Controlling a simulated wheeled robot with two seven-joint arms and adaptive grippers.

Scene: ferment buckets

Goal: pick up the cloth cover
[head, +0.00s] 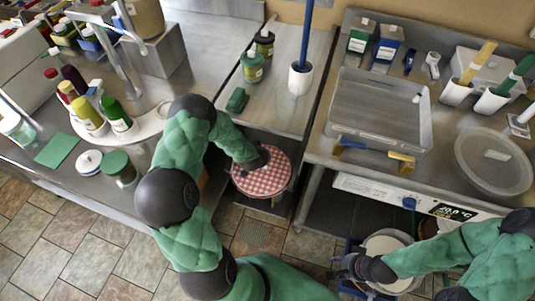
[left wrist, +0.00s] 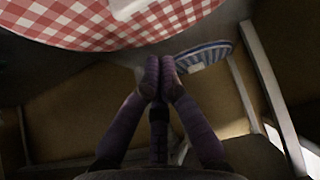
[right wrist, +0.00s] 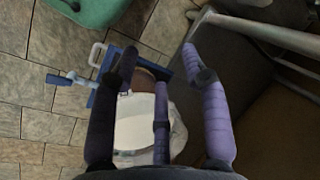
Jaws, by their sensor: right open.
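A red-and-white checkered cloth cover (head: 262,180) lies round and flat on top of something in the gap under the counter; it also shows in the left wrist view (left wrist: 105,22). My left gripper (head: 258,158) is at its upper edge in the head view. In the left wrist view its fingertips (left wrist: 160,68) are together just below the cloth's edge, with no cloth visible between them. A blue-and-white striped round piece (left wrist: 203,55) lies just right of the fingertips. My right gripper (head: 350,266) is open and empty; its spread fingers (right wrist: 160,60) are over a pale round bucket (right wrist: 143,125).
The pale bucket (head: 388,247) stands on a blue wheeled base (right wrist: 82,80) under the right counter's edge. A clear tub (head: 380,105) and round lid (head: 497,158) sit on that counter. Bottles (head: 88,113) and jars stand on the left counter. Tiled floor (head: 60,235) is open in front.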

